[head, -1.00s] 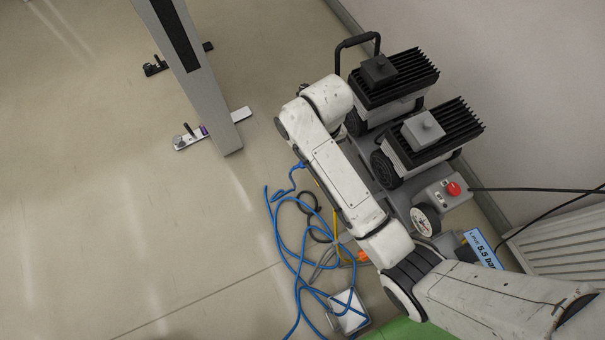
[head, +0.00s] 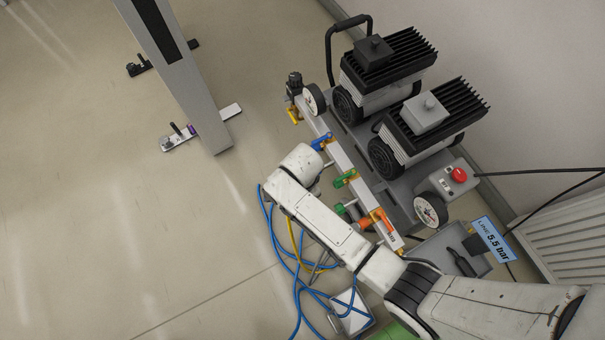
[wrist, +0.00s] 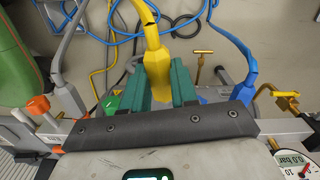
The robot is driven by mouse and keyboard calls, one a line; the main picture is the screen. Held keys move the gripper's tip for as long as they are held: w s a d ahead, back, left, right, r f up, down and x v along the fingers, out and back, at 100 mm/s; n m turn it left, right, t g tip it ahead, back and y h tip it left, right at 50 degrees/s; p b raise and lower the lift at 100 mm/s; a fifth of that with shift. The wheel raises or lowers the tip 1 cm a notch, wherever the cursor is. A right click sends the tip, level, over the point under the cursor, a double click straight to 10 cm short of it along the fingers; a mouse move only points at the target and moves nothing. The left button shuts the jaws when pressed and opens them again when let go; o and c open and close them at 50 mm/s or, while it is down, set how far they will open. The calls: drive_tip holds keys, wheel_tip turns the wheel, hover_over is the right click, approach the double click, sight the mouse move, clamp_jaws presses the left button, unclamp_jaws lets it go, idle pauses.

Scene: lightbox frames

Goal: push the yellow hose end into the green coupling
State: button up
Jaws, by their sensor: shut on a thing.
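My gripper (wrist: 160,85) has teal fingers, shut on the yellow hose end (wrist: 155,62) in the wrist view. The yellow hose runs up from it, out of the top of the picture. The tip points towards the dark wrist edge, which hides what lies beyond. A green part (wrist: 111,103) shows just left of the fingers; I cannot tell whether it is the coupling or its valve handle. In the head view a green fitting (head: 345,179) sits on the rail (head: 362,196), right of my arm. There my arm hides the gripper and the yellow hose end.
A blue hose end (wrist: 244,91) lies right of the fingers and a grey one (wrist: 66,95) left, by an orange knob (wrist: 38,104). The compressor (head: 393,139) stands behind the rail. Loose blue hose (head: 297,285) lies on the floor. A grey post (head: 178,75) stands at the upper left.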

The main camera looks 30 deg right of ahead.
drive_tip(key=shift+s+a+f+m, duration=0.1)
drive_tip(key=shift+s+f+m, duration=0.15)
drive_tip(key=shift+f+m, duration=0.35)
drive_tip(key=shift+s+a+f+m, duration=0.1)
drive_tip(key=shift+s+f+m, duration=0.1)
drive_tip(key=shift+f+m, duration=0.4)
drive_tip(key=shift+d+b, duration=0.55)
drive_tip(key=shift+d, duration=2.35)
drive_tip(key=shift+p, duration=0.75)
drive_tip(key=shift+d, duration=0.65)
drive_tip(key=o, duration=1.1)
wheel_tip(320, 180, up, 11)
drive_tip(key=p, duration=0.3)
drive_tip(key=shift+f, duration=0.15)
